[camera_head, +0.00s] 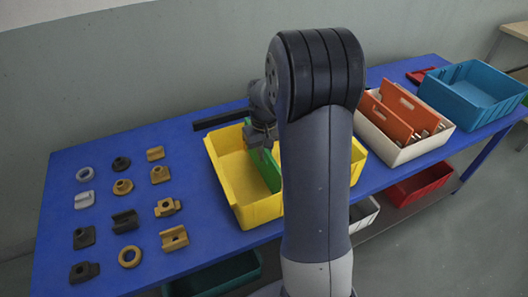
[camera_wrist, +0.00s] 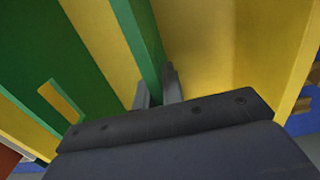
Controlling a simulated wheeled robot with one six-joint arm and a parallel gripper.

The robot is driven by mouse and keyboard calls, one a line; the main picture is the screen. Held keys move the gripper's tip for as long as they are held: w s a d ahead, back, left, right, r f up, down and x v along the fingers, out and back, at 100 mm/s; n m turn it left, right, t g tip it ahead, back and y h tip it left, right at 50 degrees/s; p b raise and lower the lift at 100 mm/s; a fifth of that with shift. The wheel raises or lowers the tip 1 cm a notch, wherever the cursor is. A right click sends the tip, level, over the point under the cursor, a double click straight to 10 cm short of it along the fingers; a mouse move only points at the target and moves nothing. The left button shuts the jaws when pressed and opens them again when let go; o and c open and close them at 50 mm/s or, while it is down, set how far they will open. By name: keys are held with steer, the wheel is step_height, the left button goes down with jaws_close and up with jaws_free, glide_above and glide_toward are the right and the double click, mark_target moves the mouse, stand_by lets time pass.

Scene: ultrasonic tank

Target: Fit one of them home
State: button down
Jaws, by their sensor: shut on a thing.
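A yellow bin (camera_head: 229,162) stands on the blue table, its middle hidden behind my arm. A green divider panel (camera_head: 266,171) shows inside it, tilted in the picture, beside my arm. My gripper (camera_head: 262,143) is over the bin, pointing down. In the wrist view my gripper (camera_wrist: 158,94) is shut on a thin green panel (camera_wrist: 143,45), seen nearly edge-on. To its left a wider green face (camera_wrist: 30,75) with a slot shows, with yellow between. I cannot tell whether the panel's lower edge sits in the bin's grooves.
Several grey, black and tan parts (camera_head: 125,221) lie in rows on the left of the table. A white bin with orange dividers (camera_head: 372,124) and a blue bin (camera_head: 462,100) stand to the right. A dark bar (camera_head: 220,119) lies behind the yellow bin.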

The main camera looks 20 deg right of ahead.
steer(key=c, duration=1.5)
jaws_free()
steer(key=shift+o, duration=0.2)
step_height(320, 180, up, 11)
steer(key=shift+f+p, duration=0.1)
steer(key=shift+p, duration=0.3)
steer(key=shift+f, duration=4.95)
steer(key=shift+f, duration=0.1)
